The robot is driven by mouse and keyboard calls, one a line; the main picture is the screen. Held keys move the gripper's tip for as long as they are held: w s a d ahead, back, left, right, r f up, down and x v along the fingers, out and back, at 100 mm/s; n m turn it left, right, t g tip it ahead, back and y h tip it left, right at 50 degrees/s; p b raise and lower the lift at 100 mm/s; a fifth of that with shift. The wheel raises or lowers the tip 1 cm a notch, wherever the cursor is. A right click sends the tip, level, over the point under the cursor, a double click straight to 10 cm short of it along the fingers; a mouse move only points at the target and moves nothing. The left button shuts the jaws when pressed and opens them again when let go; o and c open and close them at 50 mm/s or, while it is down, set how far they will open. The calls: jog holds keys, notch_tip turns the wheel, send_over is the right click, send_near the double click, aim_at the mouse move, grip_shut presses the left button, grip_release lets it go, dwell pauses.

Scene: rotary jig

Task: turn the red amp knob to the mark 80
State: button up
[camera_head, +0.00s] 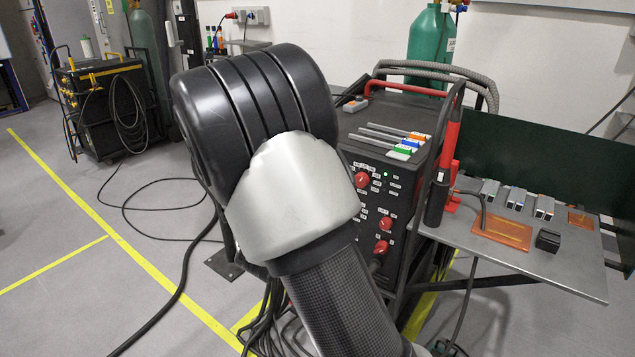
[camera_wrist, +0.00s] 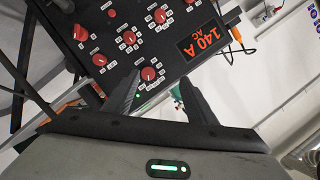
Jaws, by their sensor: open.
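In the wrist view, the front panel of a black machine carries several red knobs with small white scale marks around them. A red knob (camera_wrist: 148,73) lies between the fingertips of my gripper (camera_wrist: 160,78), closer to the left finger. It seems to be the amp knob, but its label and pointer are too small to read. My gripper is open and empty; I cannot tell how far the tips are from the panel. A display (camera_wrist: 201,40) reads 140 A AC. In the head view, my arm hides the gripper; the upper red knob (camera_head: 362,180) shows just right of it.
Other red knobs (camera_wrist: 129,37) sit close by on the panel. In the head view, a side table (camera_head: 575,275) with metal blocks and copper-coloured plates stands right of the machine (camera_head: 395,105). Cables (camera_head: 160,210) lie on the floor at left. A green cylinder (camera_head: 430,40) stands behind.

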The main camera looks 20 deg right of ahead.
notch_tip(320, 180, down, 3)
jog(key=s+d+m+h+b, duration=0.1)
jog(key=h, duration=0.2)
jog(key=b, duration=0.2)
send_near(359, 182)
jog(key=shift+m+h, duration=0.3)
jog(key=shift+h, duration=0.1)
jog(key=x, duration=0.8)
jog(key=shift+w+f, duration=0.1)
jog(key=shift+f, duration=0.15)
jog(key=c, duration=1)
jog(key=shift+c, duration=0.2)
